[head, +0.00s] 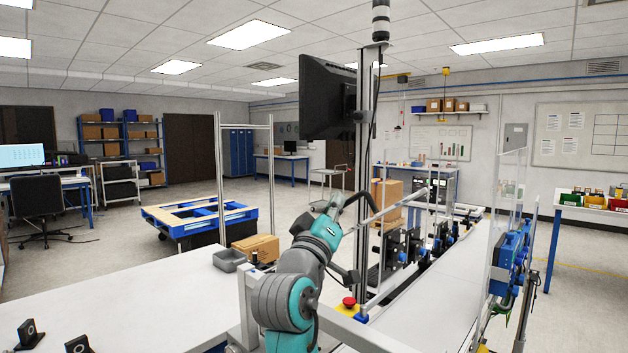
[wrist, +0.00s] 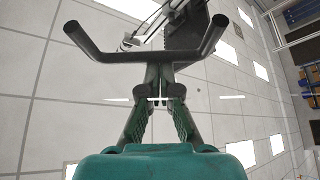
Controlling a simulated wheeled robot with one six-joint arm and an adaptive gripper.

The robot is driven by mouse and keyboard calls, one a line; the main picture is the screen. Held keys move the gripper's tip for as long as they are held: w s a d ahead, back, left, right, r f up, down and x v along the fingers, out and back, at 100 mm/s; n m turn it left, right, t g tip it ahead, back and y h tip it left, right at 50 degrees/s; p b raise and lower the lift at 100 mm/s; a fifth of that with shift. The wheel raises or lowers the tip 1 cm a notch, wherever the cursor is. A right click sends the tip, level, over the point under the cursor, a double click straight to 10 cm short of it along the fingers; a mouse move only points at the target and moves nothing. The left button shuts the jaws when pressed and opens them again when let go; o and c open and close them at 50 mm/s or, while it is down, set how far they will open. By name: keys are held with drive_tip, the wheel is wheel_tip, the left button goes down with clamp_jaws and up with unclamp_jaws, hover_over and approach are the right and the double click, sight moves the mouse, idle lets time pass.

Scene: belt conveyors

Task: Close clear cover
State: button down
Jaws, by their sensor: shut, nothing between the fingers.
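The clear cover (head: 511,172) looks like a tall transparent panel standing upright above the blue-and-grey units on the right side of the conveyor; its edges are faint. My gripper (wrist: 158,78) is shut and empty, its two dark fingers meeting at the tips. A dark bent bar (wrist: 145,55) shows across the fingertips in the wrist view. In the head view my gripper (head: 338,203) is raised left of the post, well apart from the cover, and its fingers are hard to make out.
A metal post (head: 364,150) with a black monitor (head: 327,97) rises close beside my gripper. The white conveyor belt (head: 447,283) lies to the right, with black units (head: 398,247) along its left side. A white table (head: 130,305) with a grey tray (head: 229,260) is at left.

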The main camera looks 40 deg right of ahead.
drive_tip(key=shift+m+g+h, duration=0.3)
drive_tip(key=shift+m+g, duration=0.2)
drive_tip(key=shift+m, duration=0.3)
drive_tip(key=s+f, duration=0.1)
drive_tip(key=f, duration=0.1)
drive_tip(key=s+f, duration=0.2)
drive_tip(key=shift+s+f, duration=0.25)
drive_tip(key=shift+s, duration=0.05)
drive_tip(key=shift+s+f, duration=0.45)
drive_tip(key=shift+f, duration=0.25)
drive_tip(key=shift+d, duration=0.1)
